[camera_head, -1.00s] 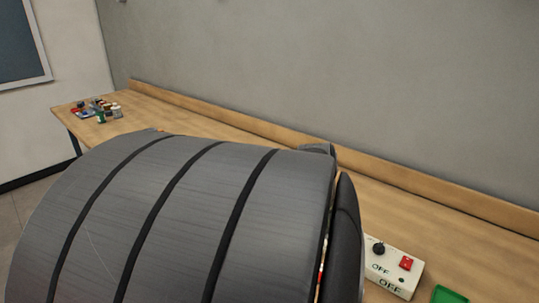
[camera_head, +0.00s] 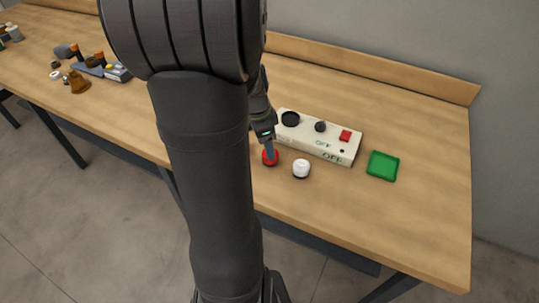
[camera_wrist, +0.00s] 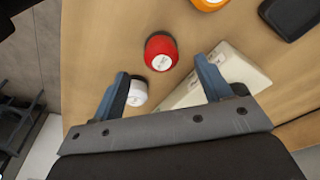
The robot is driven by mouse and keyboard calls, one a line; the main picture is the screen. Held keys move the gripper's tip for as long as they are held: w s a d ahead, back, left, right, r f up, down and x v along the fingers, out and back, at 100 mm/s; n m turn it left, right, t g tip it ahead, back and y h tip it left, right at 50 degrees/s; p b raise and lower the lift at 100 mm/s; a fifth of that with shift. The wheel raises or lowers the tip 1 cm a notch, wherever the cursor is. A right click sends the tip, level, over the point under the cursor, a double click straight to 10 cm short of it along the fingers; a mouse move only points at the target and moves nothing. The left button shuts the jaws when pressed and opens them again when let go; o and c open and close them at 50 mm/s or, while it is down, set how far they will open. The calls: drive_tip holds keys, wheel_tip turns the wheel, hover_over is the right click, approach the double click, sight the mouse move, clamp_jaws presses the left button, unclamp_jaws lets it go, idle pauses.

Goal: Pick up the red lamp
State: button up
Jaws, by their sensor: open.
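The red lamp (camera_head: 270,158), a small red dome, sits on the table near its front edge; it also shows in the wrist view (camera_wrist: 160,46). My gripper (camera_head: 268,146) points down right at the red lamp in the head view. In the wrist view my gripper (camera_wrist: 163,70) is open, its two blue-grey fingers apart, with the red lamp just beyond the gap between the tips. Nothing is held. A white lamp (camera_head: 301,168) stands to the right of the red one; in the wrist view it is partly hidden by the left finger.
A white panel box (camera_head: 335,147) with a dark round recess, a knob and a red switch lies behind the lamps. A green tray (camera_head: 383,166) is to its right. An orange object (camera_wrist: 210,4) shows in the wrist view. Several small items lie at the table's far left.

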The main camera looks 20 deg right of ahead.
drive_tip(key=shift+d+f, duration=0.2)
drive_tip(key=shift+f, duration=0.75)
drive_tip(key=shift+d+f, duration=0.25)
drive_tip(key=shift+f, duration=0.65)
drive_tip(key=shift+d+f, duration=0.2)
drive_tip(key=shift+f, duration=0.75)
drive_tip(key=shift+c, duration=0.2)
drive_tip(key=c, duration=1.1)
